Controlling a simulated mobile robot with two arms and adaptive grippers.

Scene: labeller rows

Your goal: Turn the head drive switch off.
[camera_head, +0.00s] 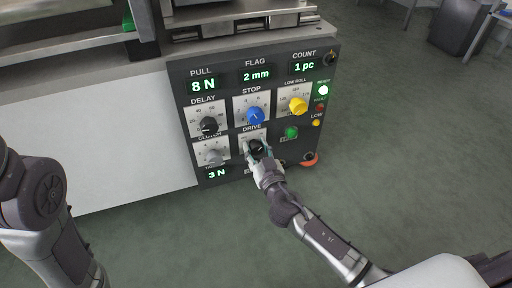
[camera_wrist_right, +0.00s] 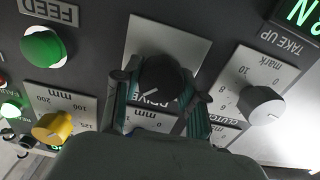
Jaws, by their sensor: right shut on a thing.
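The drive switch (camera_head: 257,146) is a black rotary knob on a light plate under the word DRIVE, low in the middle of the dark control panel (camera_head: 180,75). My right gripper (camera_head: 259,157) reaches it from below and is shut on it. In the right wrist view the drive switch (camera_wrist_right: 166,79) sits between the two greenish fingers of my right gripper (camera_wrist_right: 164,100). A white mark on the knob points to the lower left there. The plate's position marks are partly hidden. My left arm shows at the left, but its gripper is out of view.
The blue STOP knob (camera_head: 255,115) is just above and the grey clutch knob (camera_head: 214,157) is to the left. The green feed button (camera_head: 291,132) and yellow low roll knob (camera_head: 298,105) are to the right. The green ready lamp (camera_head: 323,90) is lit. Floor in front is clear.

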